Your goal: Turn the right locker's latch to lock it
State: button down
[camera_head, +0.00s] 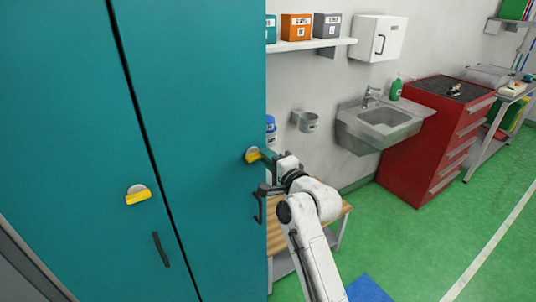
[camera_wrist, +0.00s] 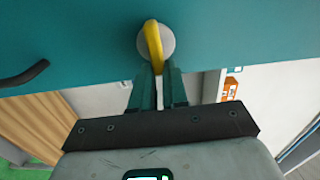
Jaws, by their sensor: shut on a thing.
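The right locker (camera_head: 223,195) is a tall teal door, closed flush as far as I can see. Its latch (camera_head: 252,156) is a yellow lever on a round grey plate near the door's right edge. In the wrist view the latch (camera_wrist: 153,42) stands nearly upright in the picture, tilted slightly. My gripper (camera_head: 266,156) reaches it from the right. In the wrist view the teal fingers of my gripper (camera_wrist: 157,72) are shut on the lever's near end. The fingers hide that end.
The left locker (camera_head: 70,130) has its own yellow latch (camera_head: 138,195) and a dark handle (camera_head: 161,250). The right locker's dark handle (camera_head: 258,205) is just below my gripper. A wooden bench (camera_head: 343,212), a sink (camera_head: 383,117) and a red cabinet (camera_head: 425,150) stand right. Green floor is open beyond.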

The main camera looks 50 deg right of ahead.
jog(key=shift+f+m, duration=0.1)
jog(key=shift+m, duration=0.2)
jog(key=c, duration=1.1)
grip_release()
jog(key=shift+c, duration=0.2)
jog(key=b+v, duration=0.2)
jog(key=v, duration=0.8)
jog(key=shift+s, duration=0.4)
jog(key=shift+a, duration=0.1)
